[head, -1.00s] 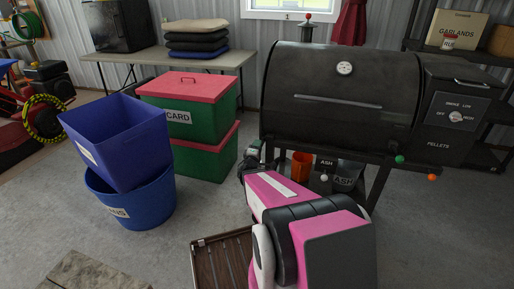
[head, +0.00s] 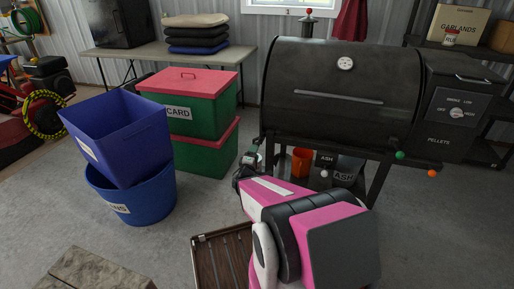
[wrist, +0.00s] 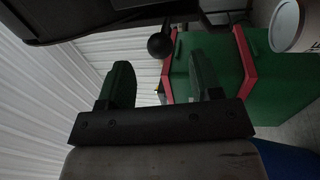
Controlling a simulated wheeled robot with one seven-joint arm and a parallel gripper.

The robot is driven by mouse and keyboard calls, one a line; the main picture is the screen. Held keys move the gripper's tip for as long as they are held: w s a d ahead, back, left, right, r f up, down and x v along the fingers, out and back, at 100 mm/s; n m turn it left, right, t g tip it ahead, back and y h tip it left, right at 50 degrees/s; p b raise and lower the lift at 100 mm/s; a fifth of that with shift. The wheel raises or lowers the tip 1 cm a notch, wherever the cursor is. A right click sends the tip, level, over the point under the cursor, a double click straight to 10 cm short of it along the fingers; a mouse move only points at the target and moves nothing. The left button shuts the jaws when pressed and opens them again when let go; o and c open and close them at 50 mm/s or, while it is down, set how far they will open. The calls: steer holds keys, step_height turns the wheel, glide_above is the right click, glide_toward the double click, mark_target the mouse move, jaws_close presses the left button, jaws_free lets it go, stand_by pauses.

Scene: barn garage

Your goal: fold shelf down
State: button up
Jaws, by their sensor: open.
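The grill (head: 345,100) is a black barrel smoker on legs; no shelf stands out clearly on it in the head view. My gripper (head: 252,157) is low by the grill's left end, partly hidden by my pink arm. In the wrist view my gripper (wrist: 160,62) has its two green fingers spread and nothing between them. A black ball knob (wrist: 160,46) shows beyond the gap between the fingertips. A dark flat body (wrist: 75,18) fills the top left there; I cannot tell whether it is the shelf or the grill.
Green bins with red lids (head: 190,120), a tilted blue bin (head: 118,135) and a blue tub (head: 140,200) stand left. An orange bucket (head: 301,162) and ash pail (head: 347,171) sit under the grill. A wooden block (head: 95,272) is at lower left. Grey floor lies between.

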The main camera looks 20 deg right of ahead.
steer(key=shift+v, duration=1.7)
steer(key=shift+d, duration=0.1)
steer(key=s+d+f+m+g, duration=0.2)
steer(key=s+d+m+g, duration=0.4)
steer(key=m+g, duration=0.6)
steer(key=s+a+r+n+g+y, duration=0.1)
steer(key=a+g+y, duration=0.3)
steer(key=a+y, duration=0.7)
steer(key=s+a, duration=0.1)
steer(key=a, duration=0.3)
steer(key=shift+y, duration=0.4)
